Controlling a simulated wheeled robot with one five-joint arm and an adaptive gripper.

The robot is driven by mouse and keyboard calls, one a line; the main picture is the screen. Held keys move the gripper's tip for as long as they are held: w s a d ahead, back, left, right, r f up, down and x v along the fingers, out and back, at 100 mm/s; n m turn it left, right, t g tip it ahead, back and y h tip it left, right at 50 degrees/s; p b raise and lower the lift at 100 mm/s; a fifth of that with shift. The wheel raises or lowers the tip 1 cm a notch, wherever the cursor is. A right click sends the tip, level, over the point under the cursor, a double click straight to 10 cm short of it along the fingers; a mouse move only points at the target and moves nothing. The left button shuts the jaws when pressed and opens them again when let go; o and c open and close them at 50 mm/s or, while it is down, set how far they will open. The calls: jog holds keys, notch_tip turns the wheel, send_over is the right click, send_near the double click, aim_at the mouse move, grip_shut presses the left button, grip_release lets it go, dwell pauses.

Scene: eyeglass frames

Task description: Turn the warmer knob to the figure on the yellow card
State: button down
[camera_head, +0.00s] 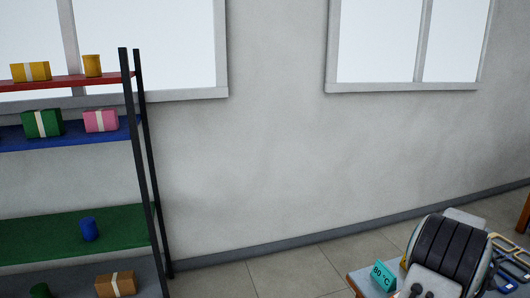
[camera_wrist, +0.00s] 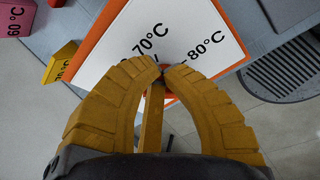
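The warmer's white panel (camera_wrist: 160,20) with an orange border fills the upper middle of the wrist view. It carries the figures 70°C and 80°C; anything further left is hidden by a finger. The yellow card (camera_wrist: 62,64) stands left of the panel; its figure is partly cut off and only its end, °C, reads clearly. My gripper (camera_wrist: 163,71) has two ribbed yellow-brown fingers arching over the panel's lower edge, with their tips together. The knob is not clearly visible, and I cannot tell whether the tips touch it.
A pink card (camera_wrist: 15,17) reading 60°C is at the wrist view's upper left. A dark grooved oval piece (camera_wrist: 295,70) lies at the right. In the head view, a cyan 80°C card (camera_head: 383,275) stands on the table, with eyeglass frames (camera_head: 510,262) at the right. A shelf (camera_head: 75,226) stands left.

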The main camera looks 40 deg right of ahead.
jog(key=shift+s+a+f+b, duration=0.3)
jog(key=shift+a+f+b, duration=0.05)
jog(key=shift+a+b, duration=0.15)
jog(key=shift+s, duration=0.15)
dwell(0.5)
jog(key=shift+s+d+r, duration=0.15)
jog(key=shift+r, duration=0.05)
jog(key=shift+r+p, duration=0.45)
jog(key=shift+r, duration=0.15)
jog(key=shift+w+a+r+p, duration=0.15)
jog(key=shift+a+r+p, duration=0.2)
jog(key=shift+r, duration=0.4)
jog(key=shift+w+a+r+p, duration=0.1)
jog(key=shift+a+r+p, duration=0.25)
jog(key=shift+r, duration=0.35)
jog(key=shift+w+a+r+p, duration=0.2)
jog(key=shift+a+r, duration=0.25)
jog(key=shift+r, duration=0.3)
